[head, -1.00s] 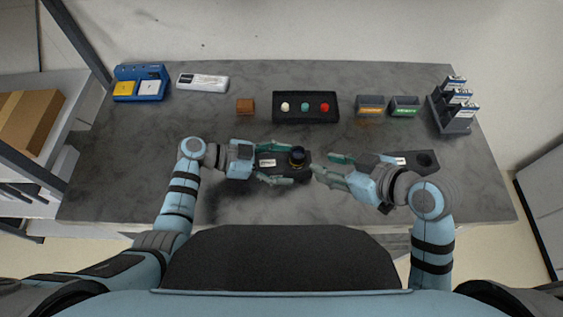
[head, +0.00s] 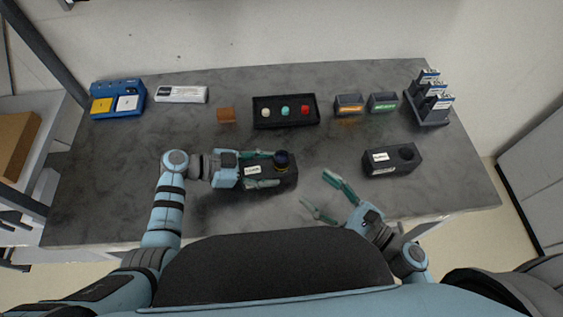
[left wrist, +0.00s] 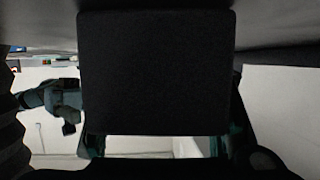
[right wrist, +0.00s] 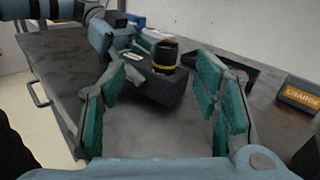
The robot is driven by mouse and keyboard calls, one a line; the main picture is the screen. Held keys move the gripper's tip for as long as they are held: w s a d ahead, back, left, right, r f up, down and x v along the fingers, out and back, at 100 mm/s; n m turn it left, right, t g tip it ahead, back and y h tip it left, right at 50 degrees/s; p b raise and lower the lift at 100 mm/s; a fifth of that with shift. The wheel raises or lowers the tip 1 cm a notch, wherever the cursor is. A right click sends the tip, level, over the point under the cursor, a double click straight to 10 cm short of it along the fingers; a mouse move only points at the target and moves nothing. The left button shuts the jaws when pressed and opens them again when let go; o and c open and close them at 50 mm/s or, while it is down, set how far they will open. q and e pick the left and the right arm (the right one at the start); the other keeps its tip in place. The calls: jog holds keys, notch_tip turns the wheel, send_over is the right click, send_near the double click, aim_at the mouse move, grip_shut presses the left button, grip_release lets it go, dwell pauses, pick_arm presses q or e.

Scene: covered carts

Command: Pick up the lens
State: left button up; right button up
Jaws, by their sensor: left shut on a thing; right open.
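The lens (head: 281,160) is a short dark cylinder standing upright in the right end of a black block-shaped holder (head: 284,181). In the right wrist view the lens (right wrist: 164,55) shows a yellow ring near its base, and the holder (right wrist: 150,85) sits below it. My left gripper (head: 262,169) is shut on the black holder from the left side. In the left wrist view the dark holder (left wrist: 155,70) fills the middle. My right gripper (head: 322,195) is open and empty, to the right of and nearer than the holder, with its fingers spread apart from the lens.
A second black holder (head: 398,166) with an empty round hole stands on the right. Grey tabletop (head: 330,150) is bare between.

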aim_at(288, 162)
jog(key=shift+m, duration=0.8)
jog(key=x, duration=0.7)
jog(key=f+x, duration=0.1)
jog(key=x, duration=0.3)
jog(key=shift+w+d, duration=0.2)
jog(key=shift+w, duration=0.4)
grip_shut()
pick_arm(q)
jog(key=shift+f, duration=0.1)
pick_arm(e)
notch_tip(288, 162, up, 10)
jog(key=shift+d+r, duration=0.1)
pick_arm(q)
jog(key=o, duration=1.2)
jog(key=shift+o, duration=0.2)
jog(key=shift+a, duration=0.1)
jog(key=v, duration=1.2)
